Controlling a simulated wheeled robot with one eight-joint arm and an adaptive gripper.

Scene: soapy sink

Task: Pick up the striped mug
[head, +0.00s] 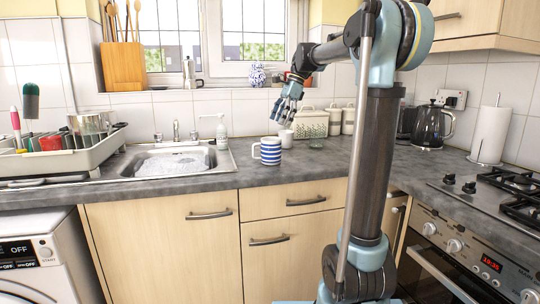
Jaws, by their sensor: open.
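The striped mug (267,151), blue and white with its handle to the left, stands upright on the grey worktop just right of the sink. My gripper (286,107) is above and slightly right of the mug in the head view, apart from it. Its fingers are open, with nothing seen between them. A small pale cup (286,139) stands behind and to the right of the mug.
The soapy sink (176,163) with its tap is left of the mug, a dish rack (60,158) further left. Storage tins (311,123) and a kettle (431,126) stand at the back. The hob (500,185) is at right. Worktop in front of the mug is clear.

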